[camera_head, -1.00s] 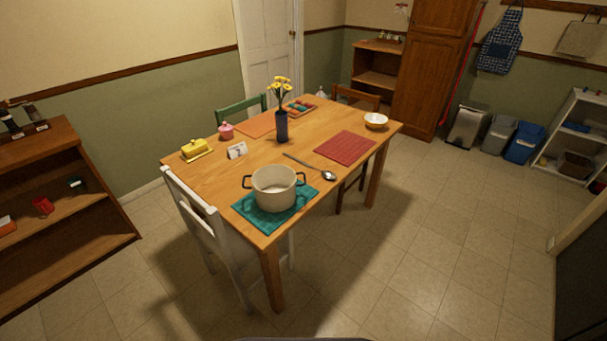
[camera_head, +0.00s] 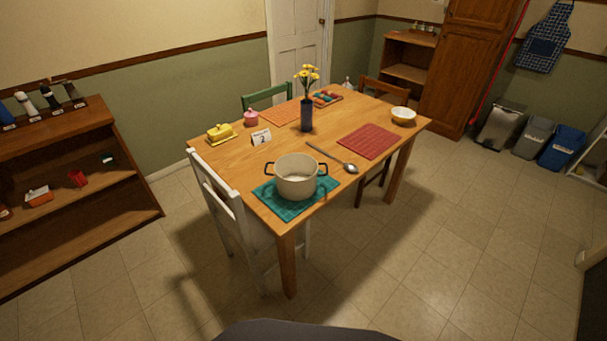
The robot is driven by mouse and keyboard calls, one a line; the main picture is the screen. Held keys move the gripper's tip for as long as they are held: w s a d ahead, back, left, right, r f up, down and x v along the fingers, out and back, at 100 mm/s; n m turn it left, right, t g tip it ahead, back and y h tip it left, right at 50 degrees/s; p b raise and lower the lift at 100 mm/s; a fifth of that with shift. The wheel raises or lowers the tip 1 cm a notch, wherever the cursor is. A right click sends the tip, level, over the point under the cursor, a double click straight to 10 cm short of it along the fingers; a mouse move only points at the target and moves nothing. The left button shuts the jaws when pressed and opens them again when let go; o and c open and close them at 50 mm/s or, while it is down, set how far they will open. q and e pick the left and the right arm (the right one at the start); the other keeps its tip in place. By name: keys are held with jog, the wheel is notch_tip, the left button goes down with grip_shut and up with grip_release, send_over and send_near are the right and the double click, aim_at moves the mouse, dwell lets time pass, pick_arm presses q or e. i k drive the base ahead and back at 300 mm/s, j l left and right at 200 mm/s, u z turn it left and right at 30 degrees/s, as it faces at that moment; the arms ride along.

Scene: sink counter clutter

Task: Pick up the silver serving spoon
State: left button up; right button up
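The silver serving spoon (camera_head: 350,167) lies on the wooden table (camera_head: 222,165), between the white pot (camera_head: 297,179) and the red placemat (camera_head: 367,141). Its long dark-looking handle points to the back left, and its shiny bowl is near the table's front right edge. The pot has dark handles and stands on a teal placemat (camera_head: 285,207). Neither of my grippers shows in the head view.
A white chair (camera_head: 232,222) stands at the table's left side, a brown chair (camera_head: 380,90) and a green chair (camera_head: 268,95) behind. A blue vase (camera_head: 307,115) with yellow flowers stands mid-table. The floor at the front right is clear.

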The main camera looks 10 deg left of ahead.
aim_at(350, 167)
jog(key=i+l+u, duration=0.45)
jog(key=l, duration=0.15)
jog(key=i+l+u, duration=0.3)
jog(key=l+u, duration=0.15)
jog(key=l, duration=0.2)
jog(key=i+l+u, duration=0.2)
jog(key=l, duration=0.2)
jog(key=l+u, duration=0.25)
jog(key=l, duration=0.15)
jog(key=l+u, duration=0.2)
jog(key=l, duration=0.25)
jog(key=i, duration=0.05)
